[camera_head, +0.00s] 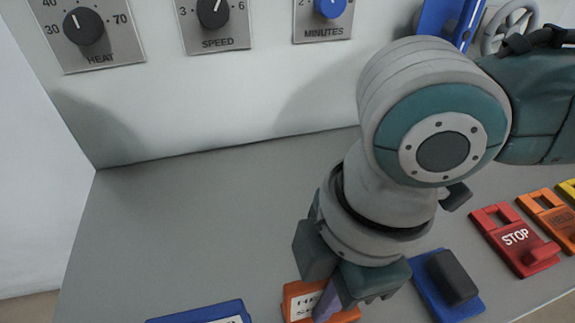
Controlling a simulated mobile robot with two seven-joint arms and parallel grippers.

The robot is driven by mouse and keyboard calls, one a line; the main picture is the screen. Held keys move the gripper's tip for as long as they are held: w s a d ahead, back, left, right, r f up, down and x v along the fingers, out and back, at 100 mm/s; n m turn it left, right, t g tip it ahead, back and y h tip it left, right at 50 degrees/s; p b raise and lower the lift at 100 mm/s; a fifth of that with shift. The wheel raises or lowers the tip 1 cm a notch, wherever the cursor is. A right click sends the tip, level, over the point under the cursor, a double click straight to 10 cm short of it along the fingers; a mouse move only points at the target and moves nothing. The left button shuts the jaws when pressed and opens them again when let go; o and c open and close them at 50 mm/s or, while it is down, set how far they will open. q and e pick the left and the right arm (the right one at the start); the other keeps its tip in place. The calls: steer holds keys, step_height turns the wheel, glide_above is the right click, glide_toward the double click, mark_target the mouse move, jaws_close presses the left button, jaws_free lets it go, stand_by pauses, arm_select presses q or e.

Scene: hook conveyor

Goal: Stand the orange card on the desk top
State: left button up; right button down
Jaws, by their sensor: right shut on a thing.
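The orange card (298,290) is at the bottom middle of the head view, with a white label bearing dark print. My right gripper (340,293) comes down over it from the upper right. Its fingers are shut on the orange card, and a purple-grey finger part covers some of the label. The card's lower part is cut off by the frame edge, so I cannot tell whether it touches the desk. The grey desk top (190,220) spreads below the back panel. My left gripper is not in view.
A blue card-like piece (205,312) lies left of the gripper. A blue base with a black block (452,277) is close on the right, then a red STOP switch (515,238) and an orange switch (552,215). Dials line the back panel (200,100). The desk's left middle is clear.

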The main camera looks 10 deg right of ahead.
steer(key=shift+f, duration=0.25)
steer(key=shift+f, duration=0.2)
steer(key=c, duration=0.9)
jaws_free()
